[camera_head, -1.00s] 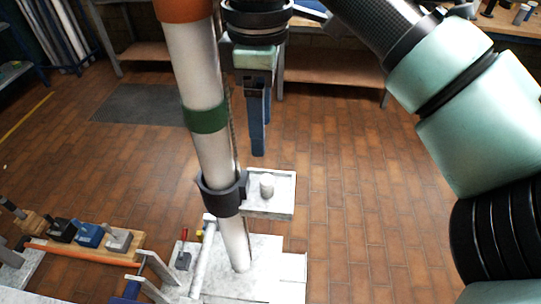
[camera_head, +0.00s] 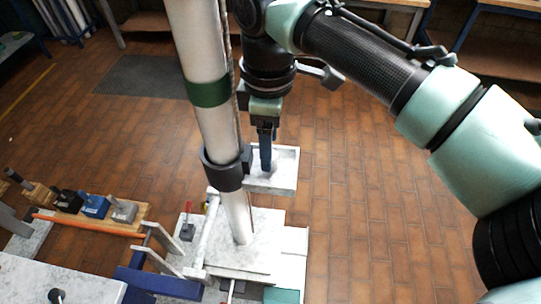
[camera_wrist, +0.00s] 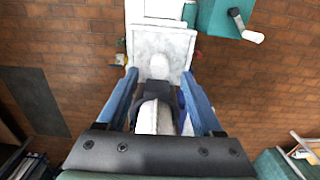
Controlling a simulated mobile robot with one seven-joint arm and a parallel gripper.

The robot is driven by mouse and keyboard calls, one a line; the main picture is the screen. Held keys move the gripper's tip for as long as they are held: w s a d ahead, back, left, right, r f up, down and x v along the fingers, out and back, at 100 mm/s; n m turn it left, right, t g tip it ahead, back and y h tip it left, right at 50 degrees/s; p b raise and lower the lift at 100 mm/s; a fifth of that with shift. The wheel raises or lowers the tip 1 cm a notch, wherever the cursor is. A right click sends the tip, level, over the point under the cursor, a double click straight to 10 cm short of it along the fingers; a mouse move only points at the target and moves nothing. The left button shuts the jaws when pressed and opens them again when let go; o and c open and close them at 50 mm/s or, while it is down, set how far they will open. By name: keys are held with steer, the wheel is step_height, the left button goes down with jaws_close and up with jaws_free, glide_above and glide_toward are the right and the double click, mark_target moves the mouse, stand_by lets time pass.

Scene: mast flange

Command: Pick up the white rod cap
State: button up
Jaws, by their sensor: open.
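The white rod cap (camera_wrist: 160,66) stands in the pale square tray (camera_wrist: 178,42) in the wrist view, just beyond and between my fingertips. My gripper (camera_wrist: 160,76) is open, with a blue finger on each side and nothing clasped. In the head view my gripper (camera_head: 266,166) points straight down over the tray (camera_head: 285,184), its fingers low at tray level. They hide the cap there. I cannot tell whether the fingers touch the tray.
The white mast (camera_head: 218,130) with its black collar (camera_head: 223,170) stands close left of my gripper; the tray joins the collar. A marble-look base (camera_head: 262,225) lies below. Small blocks on a wooden board (camera_head: 140,211) are at left. The floor at right is clear.

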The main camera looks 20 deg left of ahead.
step_height(320, 180, down, 2)
steer(key=shift+f, duration=0.1)
jaws_close()
stand_by(0.4)
